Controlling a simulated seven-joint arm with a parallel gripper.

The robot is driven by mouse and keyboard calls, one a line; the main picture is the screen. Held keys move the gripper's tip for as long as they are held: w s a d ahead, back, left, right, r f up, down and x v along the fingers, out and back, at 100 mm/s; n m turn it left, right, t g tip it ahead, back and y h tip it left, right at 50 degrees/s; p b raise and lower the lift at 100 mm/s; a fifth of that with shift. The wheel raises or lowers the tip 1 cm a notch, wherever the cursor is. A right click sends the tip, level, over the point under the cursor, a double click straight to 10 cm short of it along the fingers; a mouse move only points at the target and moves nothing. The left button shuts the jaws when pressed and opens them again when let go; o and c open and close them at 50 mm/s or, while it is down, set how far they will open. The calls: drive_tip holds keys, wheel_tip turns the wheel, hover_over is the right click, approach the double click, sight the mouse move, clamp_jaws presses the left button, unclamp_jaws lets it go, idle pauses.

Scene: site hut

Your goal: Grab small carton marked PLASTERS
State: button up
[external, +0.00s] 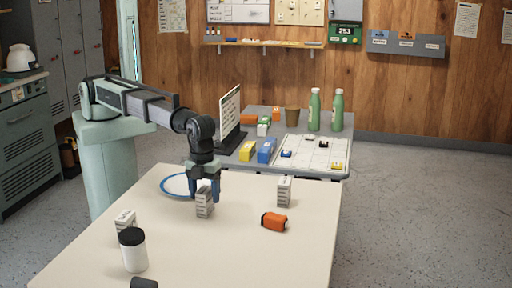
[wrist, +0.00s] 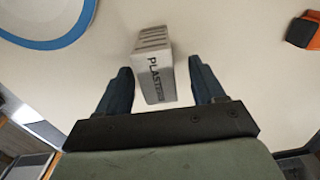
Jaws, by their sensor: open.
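A small grey-white carton (wrist: 156,70) marked PLASTERS shows in the wrist view, between and slightly beyond the two fingertips of my gripper (wrist: 159,78). A gap is visible on each side, so the fingers do not appear to grip it. In the external view, my gripper (external: 204,194) points down at a small carton (external: 204,205) standing upright on the cream table (external: 270,255). Two similar small cartons stand on the same table, one to the right (external: 284,191) and one at the front left (external: 126,221); I cannot read their labels.
A white plate with a blue rim (external: 173,191) lies just behind and left of the gripper. An orange-and-black object (external: 273,221) lies to the right. A white jar with a black lid (external: 132,250) and a dark cylinder (external: 144,283) are at the front left.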

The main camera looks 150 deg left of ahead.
drive_tip(key=f, duration=0.3)
drive_tip(key=shift+s+a+f, duration=0.1)
drive_tip(key=shift+s+f, duration=0.15)
drive_tip(key=shift+f, duration=0.05)
drive_tip(key=c, duration=1)
